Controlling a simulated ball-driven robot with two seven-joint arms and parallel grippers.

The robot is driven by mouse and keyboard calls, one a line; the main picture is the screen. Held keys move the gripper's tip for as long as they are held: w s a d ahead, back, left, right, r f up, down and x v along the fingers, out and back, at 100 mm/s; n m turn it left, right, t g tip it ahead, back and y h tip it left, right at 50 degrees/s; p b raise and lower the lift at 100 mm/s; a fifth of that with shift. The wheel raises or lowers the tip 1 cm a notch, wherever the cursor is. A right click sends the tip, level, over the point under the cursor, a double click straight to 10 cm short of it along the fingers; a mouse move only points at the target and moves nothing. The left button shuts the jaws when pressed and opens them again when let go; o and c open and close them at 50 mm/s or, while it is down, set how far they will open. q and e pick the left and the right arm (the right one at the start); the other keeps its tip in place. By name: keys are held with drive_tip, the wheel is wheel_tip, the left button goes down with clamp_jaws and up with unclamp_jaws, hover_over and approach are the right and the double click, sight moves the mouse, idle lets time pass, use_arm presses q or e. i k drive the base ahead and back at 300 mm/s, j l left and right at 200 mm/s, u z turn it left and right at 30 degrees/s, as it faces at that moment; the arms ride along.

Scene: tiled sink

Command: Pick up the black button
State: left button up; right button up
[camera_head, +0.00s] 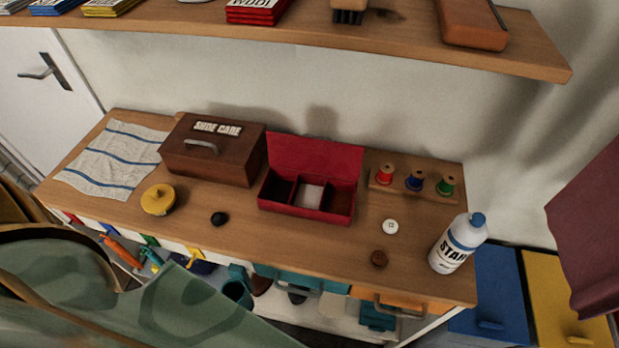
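The black button (219,219) lies on the wooden counter (290,245), near its front edge and left of the open red box. A white button (391,226) and a brown button (379,258) lie on the counter to the right. The red box (335,215) has its lid raised at the back and several compartments; one looks pale inside, the others dark. Neither of my grippers shows in the head view.
A yellow round tin (158,199) stands left of the black button, with a brown shoe care box (213,150) behind. A striped cloth (114,160), thread spools (414,180) and a white bottle (458,243) also sit on the counter. A shelf (300,32) overhangs the back.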

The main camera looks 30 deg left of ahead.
sight(218, 219)
drive_tip(key=u, duration=0.4)
drive_tip(key=j+u, duration=0.1)
drive_tip(key=u, duration=0.25)
drive_tip(key=k+j+u, duration=0.1)
drive_tip(key=u, duration=0.7)
